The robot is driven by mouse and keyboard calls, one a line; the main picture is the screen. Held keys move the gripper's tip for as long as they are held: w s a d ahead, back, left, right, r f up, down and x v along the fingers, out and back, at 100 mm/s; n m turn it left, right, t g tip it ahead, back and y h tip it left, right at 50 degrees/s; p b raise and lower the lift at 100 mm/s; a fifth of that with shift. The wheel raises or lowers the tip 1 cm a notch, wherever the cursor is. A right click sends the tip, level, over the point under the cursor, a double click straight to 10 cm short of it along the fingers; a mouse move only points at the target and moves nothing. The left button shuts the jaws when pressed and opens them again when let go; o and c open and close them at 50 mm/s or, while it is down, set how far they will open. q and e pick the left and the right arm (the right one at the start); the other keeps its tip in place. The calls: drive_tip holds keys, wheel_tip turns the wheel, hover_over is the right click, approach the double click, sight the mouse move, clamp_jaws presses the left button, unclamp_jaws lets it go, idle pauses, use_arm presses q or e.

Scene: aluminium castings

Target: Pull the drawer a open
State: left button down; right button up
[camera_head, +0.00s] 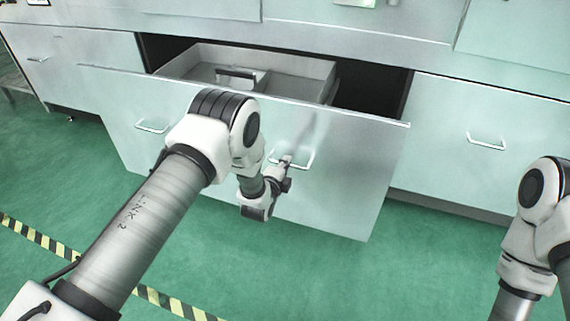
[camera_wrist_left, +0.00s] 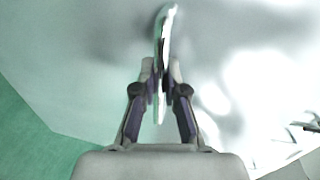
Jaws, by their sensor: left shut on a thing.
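The wide pale drawer front (camera_head: 345,160) stands well out from the cabinet, so the drawer is open and its inside shows. It has two wire handles, a left one (camera_head: 152,127) and a right one (camera_head: 306,160). My left gripper (camera_head: 285,161) is shut on the right handle. In the left wrist view, the fingers (camera_wrist_left: 161,72) close around the pale handle bar (camera_wrist_left: 167,30) in front of the drawer front. My right gripper is out of view; only part of my right arm shows at the right edge.
A grey tray (camera_head: 300,87) with a black handle (camera_head: 236,74) lies inside the drawer. Closed drawers flank it, left (camera_head: 85,65) and right (camera_head: 480,110). The green floor (camera_head: 300,270) in front is clear, with yellow-black tape (camera_head: 35,235) at the lower left.

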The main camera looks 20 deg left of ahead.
use_arm(q)
drive_tip(key=c, duration=1.2)
unclamp_jaws()
drive_tip(key=v, duration=1.2)
